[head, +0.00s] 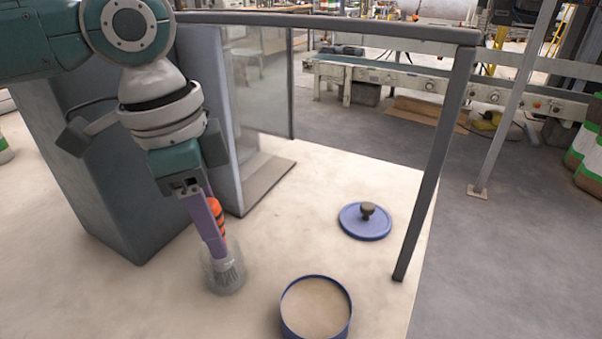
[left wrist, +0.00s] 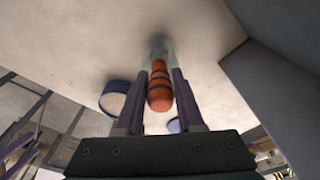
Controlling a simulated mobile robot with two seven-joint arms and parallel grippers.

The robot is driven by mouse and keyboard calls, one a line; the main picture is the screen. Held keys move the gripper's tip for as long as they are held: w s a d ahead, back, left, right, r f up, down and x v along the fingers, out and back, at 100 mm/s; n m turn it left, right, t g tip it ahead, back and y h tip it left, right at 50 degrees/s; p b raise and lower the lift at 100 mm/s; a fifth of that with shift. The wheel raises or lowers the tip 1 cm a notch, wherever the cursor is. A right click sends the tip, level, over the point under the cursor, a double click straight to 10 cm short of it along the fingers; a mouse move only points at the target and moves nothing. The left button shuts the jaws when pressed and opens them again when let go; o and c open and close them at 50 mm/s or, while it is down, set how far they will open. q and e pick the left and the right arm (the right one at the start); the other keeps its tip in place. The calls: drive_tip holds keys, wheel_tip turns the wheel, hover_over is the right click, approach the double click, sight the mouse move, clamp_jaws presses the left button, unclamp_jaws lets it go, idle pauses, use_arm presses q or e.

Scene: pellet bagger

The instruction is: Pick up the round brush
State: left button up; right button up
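The round brush (head: 217,214) has an orange handle with dark bands and stands, slightly tilted, with its bristles down in a clear glass jar (head: 222,274) on the pale table. My left gripper (head: 212,235) points down at the jar, its purple fingers beside the handle. In the left wrist view the brush (left wrist: 160,86) lies between the two fingers of my left gripper (left wrist: 162,72), with narrow gaps on both sides, so it looks open around the handle. The jar is partly hidden behind the handle there. My right gripper is not in view.
A blue-rimmed round container (head: 317,308) with pale contents stands right of the jar. A blue lid (head: 365,221) with a dark knob lies behind it. A grey machine housing (head: 110,170) stands left, and a dark frame post (head: 437,165) rises at the table's right edge.

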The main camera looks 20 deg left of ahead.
use_arm(q)
clamp_jaws()
idle(0.3)
wheel_tip(320, 180, up, 20)
drive_tip(key=p, duration=0.3)
